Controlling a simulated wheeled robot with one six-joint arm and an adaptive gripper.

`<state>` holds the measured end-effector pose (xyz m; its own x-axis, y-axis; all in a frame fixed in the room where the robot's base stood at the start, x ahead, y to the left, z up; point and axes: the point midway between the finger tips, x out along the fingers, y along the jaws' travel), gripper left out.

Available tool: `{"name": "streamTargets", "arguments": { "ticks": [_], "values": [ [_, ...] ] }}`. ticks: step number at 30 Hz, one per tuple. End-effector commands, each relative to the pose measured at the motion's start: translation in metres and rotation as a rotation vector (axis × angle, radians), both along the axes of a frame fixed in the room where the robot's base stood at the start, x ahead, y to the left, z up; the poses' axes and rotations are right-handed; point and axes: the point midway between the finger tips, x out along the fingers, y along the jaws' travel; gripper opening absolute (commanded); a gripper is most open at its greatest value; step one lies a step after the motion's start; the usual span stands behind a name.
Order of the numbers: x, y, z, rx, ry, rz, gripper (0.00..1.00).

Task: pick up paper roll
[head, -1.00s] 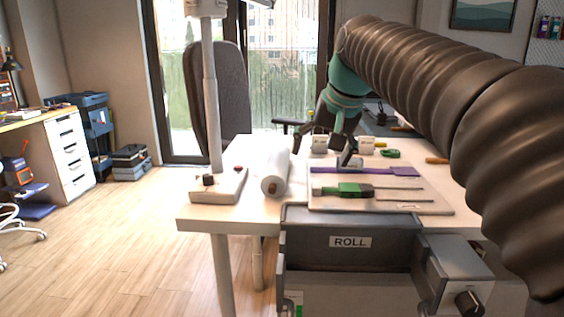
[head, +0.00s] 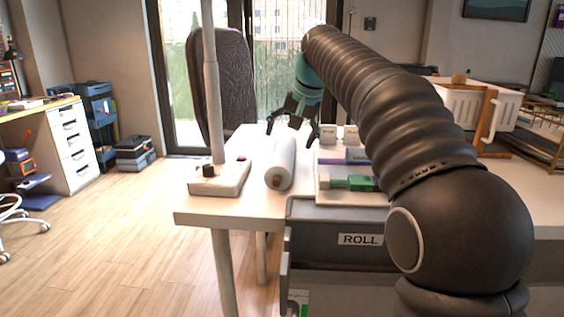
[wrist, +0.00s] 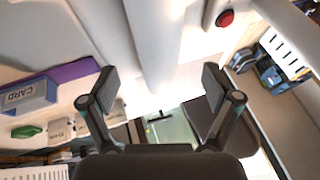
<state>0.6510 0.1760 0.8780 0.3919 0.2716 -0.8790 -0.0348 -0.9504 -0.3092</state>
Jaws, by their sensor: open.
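The paper roll (head: 281,163) is a white cylinder lying on the white table, its near end showing a brown core. In the wrist view the paper roll (wrist: 157,45) runs down the middle of the picture, between and beyond the two fingers. My gripper (head: 293,131) is above the far end of the roll, with its fingers spread to either side. It is open and empty, and the wrist view also shows the open gripper (wrist: 160,88). I cannot tell the exact gap between fingers and roll.
Left of the roll stands a white base (head: 219,180) with a tall pole and a red button. To the right is a board with a green-handled tool (head: 352,183) and a purple strip. A grey bin labelled ROLL (head: 335,240) is at the table's front.

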Motion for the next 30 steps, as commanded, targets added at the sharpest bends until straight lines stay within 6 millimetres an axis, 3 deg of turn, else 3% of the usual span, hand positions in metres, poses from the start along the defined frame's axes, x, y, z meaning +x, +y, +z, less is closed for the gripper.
{"name": "streamTargets", "arguments": {
  "ticks": [8,18,25,26,30],
  "values": [
    [0.004,0.005,-0.014,0.0,0.0,0.003,0.89],
    [0.017,0.015,-0.053,-0.001,0.0,0.002,0.89],
    [0.018,0.015,-0.054,0.0,-0.001,0.002,0.89],
    [0.018,0.015,-0.054,0.0,-0.001,0.002,0.84],
    [0.018,0.015,-0.054,0.0,-0.001,0.002,0.49]
  ]
}}
